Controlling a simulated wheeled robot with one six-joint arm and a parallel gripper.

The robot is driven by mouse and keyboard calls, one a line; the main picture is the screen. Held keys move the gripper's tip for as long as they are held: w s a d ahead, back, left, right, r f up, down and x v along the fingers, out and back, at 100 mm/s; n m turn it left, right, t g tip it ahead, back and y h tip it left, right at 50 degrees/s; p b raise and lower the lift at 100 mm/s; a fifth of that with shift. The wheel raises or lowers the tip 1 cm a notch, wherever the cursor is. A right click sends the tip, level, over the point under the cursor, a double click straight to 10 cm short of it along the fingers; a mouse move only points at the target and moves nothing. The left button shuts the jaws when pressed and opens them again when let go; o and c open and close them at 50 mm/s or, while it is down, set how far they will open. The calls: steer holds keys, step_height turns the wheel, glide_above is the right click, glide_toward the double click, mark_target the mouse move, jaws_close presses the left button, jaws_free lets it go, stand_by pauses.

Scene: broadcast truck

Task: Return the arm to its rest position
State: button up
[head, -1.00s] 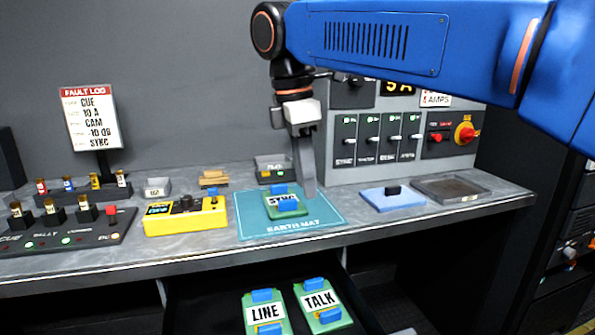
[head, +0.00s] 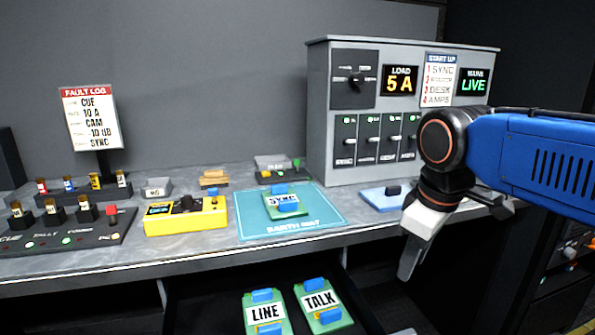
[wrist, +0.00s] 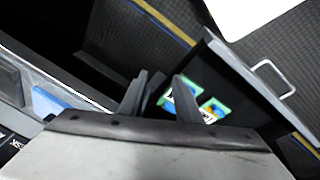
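My arm (head: 540,160) is in the right of the head view, off to the right of the mat. My gripper (head: 409,270) points down in front of the counter's edge. In the wrist view my gripper (wrist: 162,90) shows two fingers apart with nothing held between them. The green SYNC card (head: 284,203) with blue grips lies on the teal earth mat (head: 325,222), clear of the gripper.
The open drawer (wrist: 240,75) below the counter holds the LINE card (head: 265,311) and TALK card (head: 321,302). A grey switch cabinet (head: 320,110), a yellow meter (head: 160,224) and a blue pad (head: 372,200) stand on the counter (head: 200,246).

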steer(key=s+d+f+m+t, duration=0.1)
steer(key=s+d+f+m, duration=0.2)
steer(key=f, duration=0.3)
steer(key=s+d+f+m+t, duration=0.1)
steer(key=s+d+f+m, duration=0.3)
steer(key=f, duration=0.3)
steer(key=shift+s+d+f+m, duration=0.2)
steer(key=shift+s+d+m, duration=0.05)
steer(key=shift+s+m, duration=0.55)
